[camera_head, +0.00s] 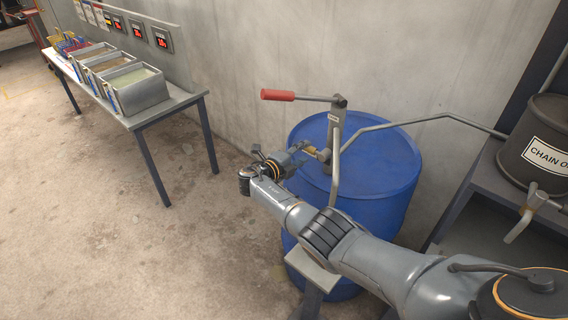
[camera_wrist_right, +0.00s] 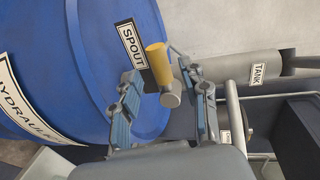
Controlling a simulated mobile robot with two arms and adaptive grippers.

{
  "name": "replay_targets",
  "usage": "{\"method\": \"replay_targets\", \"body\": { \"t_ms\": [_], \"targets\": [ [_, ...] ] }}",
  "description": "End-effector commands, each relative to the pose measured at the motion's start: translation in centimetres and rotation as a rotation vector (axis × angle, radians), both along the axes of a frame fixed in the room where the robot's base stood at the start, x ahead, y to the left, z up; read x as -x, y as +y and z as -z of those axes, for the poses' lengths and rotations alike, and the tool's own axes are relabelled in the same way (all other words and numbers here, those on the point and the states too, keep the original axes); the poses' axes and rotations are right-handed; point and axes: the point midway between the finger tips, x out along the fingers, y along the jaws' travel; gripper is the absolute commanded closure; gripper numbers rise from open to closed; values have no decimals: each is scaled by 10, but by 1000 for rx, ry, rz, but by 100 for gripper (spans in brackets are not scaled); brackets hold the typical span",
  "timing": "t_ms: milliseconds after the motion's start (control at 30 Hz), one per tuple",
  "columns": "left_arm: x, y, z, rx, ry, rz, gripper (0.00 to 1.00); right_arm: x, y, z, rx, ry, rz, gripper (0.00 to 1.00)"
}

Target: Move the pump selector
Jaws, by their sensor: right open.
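The pump selector (camera_wrist_right: 157,62) is a yellow lever with a grey metal hub, in the right wrist view. Its yellow end lies beside the SPOUT label (camera_wrist_right: 130,45); the TANK label (camera_wrist_right: 257,73) is to the right on a grey part. My right gripper (camera_wrist_right: 161,72) is open, with its two fingers on either side of the lever in the picture; I cannot tell any contact. My left gripper is not in view.
The pump has a red-gripped handle (camera_head: 278,95) and stands on a blue drum (camera_head: 391,170). A grey pipe (camera_head: 420,121) runs right towards a dark CHAIN OIL container (camera_head: 538,140). A table (camera_head: 180,102) with metal bins stands at the left; the floor between is clear.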

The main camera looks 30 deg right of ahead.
Motion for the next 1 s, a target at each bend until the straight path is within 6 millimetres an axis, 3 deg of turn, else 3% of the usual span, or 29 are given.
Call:
{"method": "replay_targets", "body": {
  "t_ms": [500,1000],
  "targets": [
    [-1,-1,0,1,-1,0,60,30,73,-16,0,0,-1,55],
    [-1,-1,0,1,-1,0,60,35,83,-17,-1,2,2,55]
  ]
}}
